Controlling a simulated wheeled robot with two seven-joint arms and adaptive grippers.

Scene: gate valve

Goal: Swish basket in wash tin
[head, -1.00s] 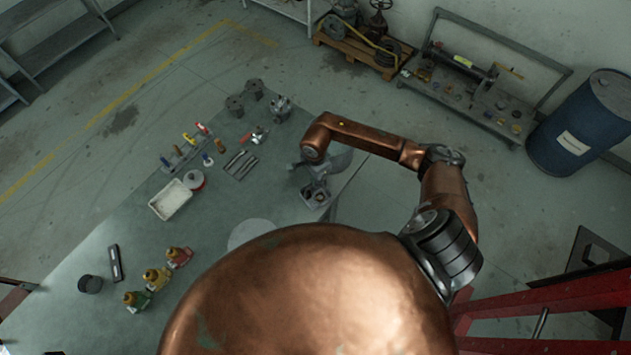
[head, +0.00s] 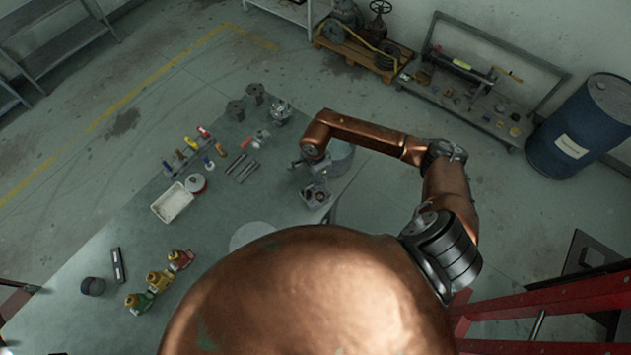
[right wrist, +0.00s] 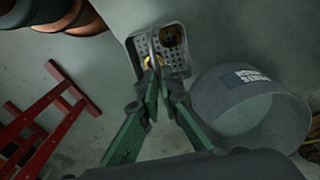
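The basket (right wrist: 160,52) is a small perforated metal box with brass-coloured and dark round parts inside and an arched handle. It also shows in the head view (head: 316,196), near the table's right edge. My right gripper (right wrist: 158,84) has its green-sided fingers closed together on the basket's handle; in the head view it (head: 308,166) is just above the basket. I cannot tell whether the basket touches the table. My left gripper is not in view.
On the table are a white tray (head: 173,203), a red-and-white round tin (head: 196,184), several coloured bottles (head: 159,281), a dark cup (head: 92,287) and dark bars (head: 242,170). A blue drum (head: 578,128) stands on the floor at right.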

